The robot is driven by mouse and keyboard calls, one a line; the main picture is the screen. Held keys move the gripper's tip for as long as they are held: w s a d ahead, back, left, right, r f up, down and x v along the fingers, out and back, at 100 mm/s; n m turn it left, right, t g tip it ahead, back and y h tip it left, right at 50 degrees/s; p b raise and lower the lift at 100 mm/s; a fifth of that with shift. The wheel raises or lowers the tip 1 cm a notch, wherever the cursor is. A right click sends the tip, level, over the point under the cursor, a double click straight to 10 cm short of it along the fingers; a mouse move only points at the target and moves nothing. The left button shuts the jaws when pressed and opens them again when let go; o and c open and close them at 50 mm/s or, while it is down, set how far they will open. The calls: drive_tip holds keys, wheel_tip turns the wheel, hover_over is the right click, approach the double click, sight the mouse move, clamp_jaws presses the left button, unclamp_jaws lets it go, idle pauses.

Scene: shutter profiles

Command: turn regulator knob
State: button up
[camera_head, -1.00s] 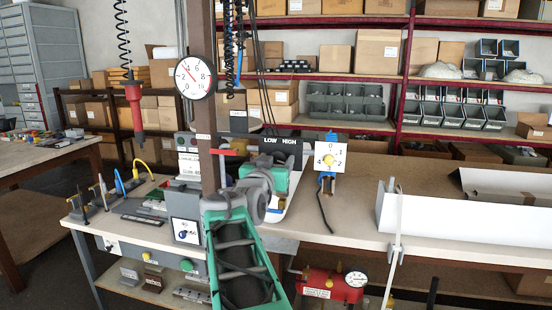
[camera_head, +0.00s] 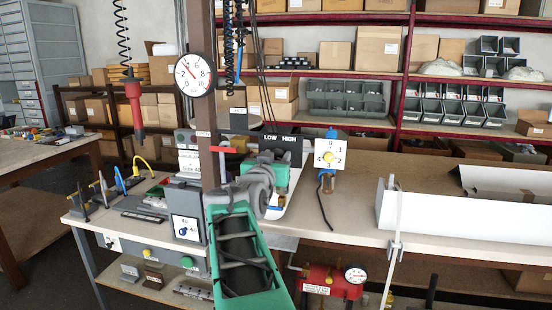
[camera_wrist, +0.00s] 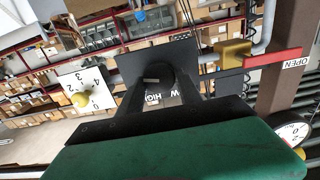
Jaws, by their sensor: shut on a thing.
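The black regulator knob (camera_wrist: 152,78) sits on a dark plate (camera_wrist: 186,57) marked LOW and HIGH; a light pointer mark shows on it. In the wrist view my gripper (camera_wrist: 154,84) has its two dark fingers on either side of the knob, shut on it. In the head view the plate (camera_head: 268,138) stands upright on the bench behind my arm, and my green gripper body hides the knob. A round gauge (camera_head: 195,76) on the brown post has its needle pointing to the upper left.
A white dial plate with a yellow knob (camera_head: 328,156) stands just right of the LOW/HIGH plate. A red lever (camera_wrist: 272,60) marked OPEN is close by. A long white profile (camera_head: 435,222) lies on the right of the bench. A red tank (camera_head: 330,281) is below.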

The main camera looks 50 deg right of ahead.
drive_tip(key=shift+c, duration=0.7)
drive_tip(key=shift+f, duration=0.1)
drive_tip(key=shift+f+b, duration=0.15)
drive_tip(key=shift+b, duration=0.6)
drive_tip(key=m+b, duration=0.3)
drive_tip(key=b, duration=0.2)
drive_tip(key=m+b, duration=0.3)
drive_tip(key=b, duration=0.1)
drive_tip(key=shift+s+f+b, duration=0.1)
drive_tip(key=shift+f+b, duration=0.1)
drive_tip(key=shift+b, duration=0.2)
drive_tip(key=m+b, duration=0.2)
drive_tip(key=shift+r+m+b, duration=0.2)
drive_tip(key=shift+m+b, duration=0.1)
drive_tip(key=shift+b, duration=0.05)
drive_tip(key=shift+r, duration=0.1)
